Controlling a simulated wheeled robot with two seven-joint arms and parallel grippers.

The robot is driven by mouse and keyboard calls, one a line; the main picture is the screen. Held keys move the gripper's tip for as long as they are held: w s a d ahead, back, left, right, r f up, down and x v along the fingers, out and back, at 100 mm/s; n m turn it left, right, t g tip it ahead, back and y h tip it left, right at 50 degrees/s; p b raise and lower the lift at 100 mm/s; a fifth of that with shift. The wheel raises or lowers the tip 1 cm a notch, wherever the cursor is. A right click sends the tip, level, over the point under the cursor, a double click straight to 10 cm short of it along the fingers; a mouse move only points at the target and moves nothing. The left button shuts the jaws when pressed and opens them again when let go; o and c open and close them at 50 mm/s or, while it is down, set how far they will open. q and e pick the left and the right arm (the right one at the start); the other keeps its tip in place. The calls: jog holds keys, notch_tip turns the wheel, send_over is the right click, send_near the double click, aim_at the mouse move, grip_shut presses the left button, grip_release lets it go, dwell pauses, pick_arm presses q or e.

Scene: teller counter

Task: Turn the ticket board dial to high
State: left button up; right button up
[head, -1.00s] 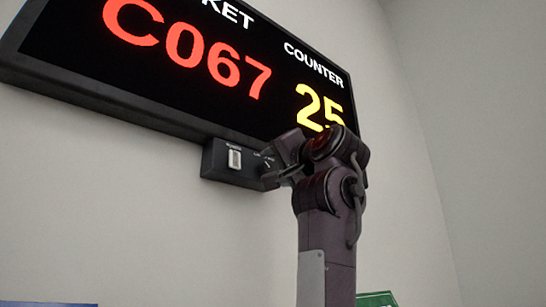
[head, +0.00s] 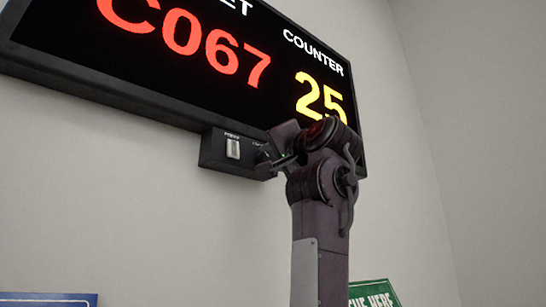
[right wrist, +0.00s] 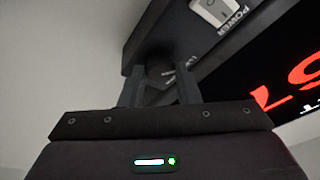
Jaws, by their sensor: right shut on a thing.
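The ticket board (head: 190,85) hangs on the wall and shows C067 in red and 25 in yellow. A dark control box (head: 212,152) is fixed under its lower edge, with a white power switch (head: 233,148) on its face. My right gripper (head: 268,159) is at the right part of this box. In the right wrist view its two fingers (right wrist: 160,88) are shut on the dark dial (right wrist: 156,66), with part of a printed scale beside it. The dial's pointer and setting cannot be made out. My left gripper is out of view.
The power switch also shows in the right wrist view (right wrist: 215,12), close to the fingers. A green sign (head: 374,294) and a blue panel (head: 48,300) stand low in front. The wall between is bare.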

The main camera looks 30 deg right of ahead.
jog(key=m, duration=0.3)
jog(key=m+g+h, duration=0.1)
jog(key=m, duration=0.1)
jog(key=shift+a+r+m+h, duration=0.1)
jog(key=shift+r+m+h, duration=0.1)
jog(key=shift+m+h, duration=0.15)
jog(key=m+g, duration=0.1)
jog(key=m, duration=0.5)
jog(key=shift+a+r+g, duration=0.1)
jog(key=shift+r+g, duration=0.1)
jog(key=shift+g, duration=0.2)
jog(key=m+g, duration=0.1)
jog(key=m, duration=0.3)
jog(key=shift+s+r, duration=0.1)
jog(key=shift+r, duration=0.05)
jog(key=shift+r+m+g+y, duration=0.1)
jog(key=shift+m+g+y, duration=0.65)
jog(key=shift+m, duration=1.1)
jog(key=o, duration=1)
jog(key=shift+w, duration=0.2)
